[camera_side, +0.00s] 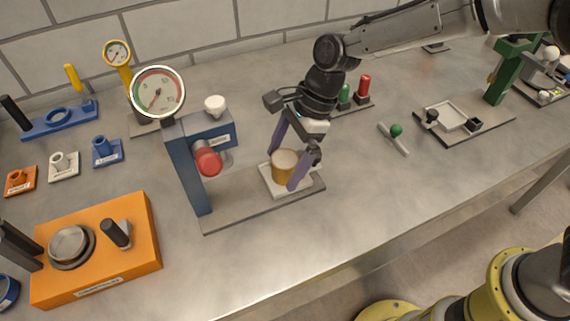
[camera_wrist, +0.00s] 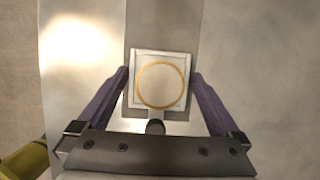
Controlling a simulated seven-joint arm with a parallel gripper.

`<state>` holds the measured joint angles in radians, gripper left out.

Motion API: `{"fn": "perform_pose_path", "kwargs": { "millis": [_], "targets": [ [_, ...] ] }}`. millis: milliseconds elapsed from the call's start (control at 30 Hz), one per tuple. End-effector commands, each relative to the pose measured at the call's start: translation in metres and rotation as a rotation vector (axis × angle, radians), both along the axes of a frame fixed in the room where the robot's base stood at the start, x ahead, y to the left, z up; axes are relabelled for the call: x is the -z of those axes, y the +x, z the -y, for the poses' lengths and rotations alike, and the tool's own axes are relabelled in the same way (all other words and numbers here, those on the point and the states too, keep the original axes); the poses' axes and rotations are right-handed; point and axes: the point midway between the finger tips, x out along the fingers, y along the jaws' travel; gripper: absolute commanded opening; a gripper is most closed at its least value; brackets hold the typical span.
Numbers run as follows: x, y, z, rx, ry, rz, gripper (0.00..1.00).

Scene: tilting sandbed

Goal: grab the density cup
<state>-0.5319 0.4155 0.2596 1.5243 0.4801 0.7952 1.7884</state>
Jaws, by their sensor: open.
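The density cup (camera_side: 284,163) is a short tan-gold cylinder with a pale top, standing upright on a white square tray (camera_side: 268,181). In the wrist view the cup (camera_wrist: 163,84) shows from above as a gold ring around a pale centre, with the tray's white rim (camera_wrist: 134,65) around it. My gripper (camera_side: 283,165) is open, with one purple finger on either side of the cup. In the wrist view the gripper (camera_wrist: 162,78) has its fingers beside the left and right edges of the tray. I cannot tell whether either finger touches the cup.
The tray sits on a grey base plate (camera_side: 234,215) below a blue stand (camera_side: 184,165) with a red knob (camera_side: 208,161) and a dial gauge (camera_side: 158,92), close left of my gripper. An orange box (camera_side: 130,235) stands front left.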

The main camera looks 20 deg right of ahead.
Motion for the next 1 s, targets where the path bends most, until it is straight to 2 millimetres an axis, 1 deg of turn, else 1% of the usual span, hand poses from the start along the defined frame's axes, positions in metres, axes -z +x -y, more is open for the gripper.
{"fn": "perform_pose_path", "kwargs": {
  "millis": [167, 200, 367, 400, 467, 600, 667, 700, 733, 1000],
  "targets": [
    [0.0001, -0.0001, -0.0001, 0.000, 0.000, 0.000, 1.00],
    [0.0000, 0.0000, -0.0001, 0.000, 0.000, 0.000, 0.93],
    [-0.0002, 0.0000, 0.0000, 0.000, 0.000, 0.000, 0.64],
    [-0.0002, 0.0000, 0.0000, 0.000, 0.000, 0.000, 0.57],
    [-0.0003, 0.0000, 0.0000, 0.000, 0.000, 0.000, 0.46],
    [-0.0004, 0.0001, 0.0001, 0.000, 0.000, 0.000, 0.21],
    [-0.0004, 0.0001, 0.0001, 0.000, 0.000, 0.000, 0.10],
    [-0.0004, 0.0001, 0.0001, 0.000, 0.000, 0.000, 0.03],
    [-0.0004, 0.0001, 0.0001, 0.000, 0.000, 0.000, 0.00],
    [-0.0021, 0.0006, -0.0003, 0.000, 0.002, 0.002, 0.00]
  ]
}}
